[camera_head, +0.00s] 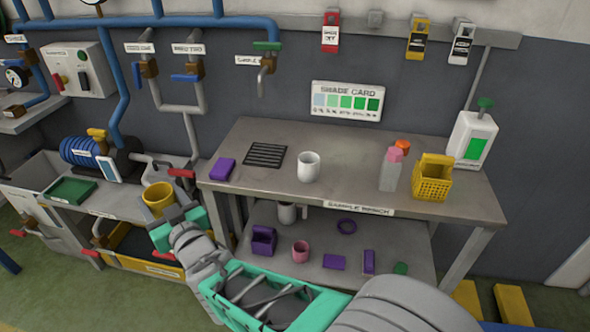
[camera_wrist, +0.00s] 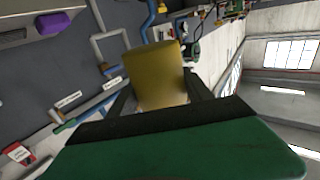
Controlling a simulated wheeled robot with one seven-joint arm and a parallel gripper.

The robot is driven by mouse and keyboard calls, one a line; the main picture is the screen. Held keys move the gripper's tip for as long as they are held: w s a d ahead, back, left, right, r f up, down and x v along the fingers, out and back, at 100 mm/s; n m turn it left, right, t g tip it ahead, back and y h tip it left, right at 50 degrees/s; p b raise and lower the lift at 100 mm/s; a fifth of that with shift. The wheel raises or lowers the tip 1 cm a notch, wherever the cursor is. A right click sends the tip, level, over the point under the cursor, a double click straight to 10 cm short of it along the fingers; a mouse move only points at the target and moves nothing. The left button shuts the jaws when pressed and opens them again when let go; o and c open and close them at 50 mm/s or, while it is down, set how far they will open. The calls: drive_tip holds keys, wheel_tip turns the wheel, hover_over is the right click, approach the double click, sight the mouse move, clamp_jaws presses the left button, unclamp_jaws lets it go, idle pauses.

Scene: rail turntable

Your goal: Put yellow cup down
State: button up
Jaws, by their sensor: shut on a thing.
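The yellow cup (camera_head: 159,199) is in the head view at left of centre, in front of the gap between the low pump bench and the sample bench. My gripper (camera_head: 175,217) is shut on the cup and holds it off any surface, as far as I can tell. In the wrist view the cup (camera_wrist: 155,75) sits between the two dark fingers (camera_wrist: 160,103). The finger contact is partly hidden by the gripper body.
The sample bench (camera_head: 340,182) carries a white mug (camera_head: 308,167), a purple block (camera_head: 222,169), a black grille (camera_head: 265,155), a pink-capped bottle (camera_head: 391,170) and a yellow basket (camera_head: 433,180). Its lower shelf (camera_head: 330,270) holds several items. A green tray (camera_head: 70,190) is at left.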

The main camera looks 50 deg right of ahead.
drive_tip(key=s+d+r+m+g+h+b, duration=0.1)
drive_tip(key=s+d+m+h, duration=0.15)
drive_tip(key=d, duration=0.45)
drive_tip(key=s+d+m+g+h+b, duration=0.2)
drive_tip(key=d+h, duration=0.2)
drive_tip(key=d, duration=0.3)
drive_tip(key=s+d+r+m+g+h+b, duration=0.1)
drive_tip(key=s+d+m+h, duration=0.15)
drive_tip(key=d, duration=0.45)
drive_tip(key=s+d+r+m+g+h, duration=0.1)
drive_tip(key=s+d+m+g+h, duration=0.55)
drive_tip(key=s+d, duration=0.8)
drive_tip(key=n+g+y, duration=0.2)
hover_over(341, 174)
drive_tip(key=shift+m+t, duration=0.25)
wheel_tip(341, 174, down, 9)
drive_tip(key=shift+a+f, duration=0.1)
drive_tip(key=shift+f, duration=1.6)
drive_tip(key=shift+f, duration=0.1)
drive_tip(key=shift+f+b, duration=0.15)
drive_tip(key=shift+b, duration=0.25)
drive_tip(key=o, duration=1.5)
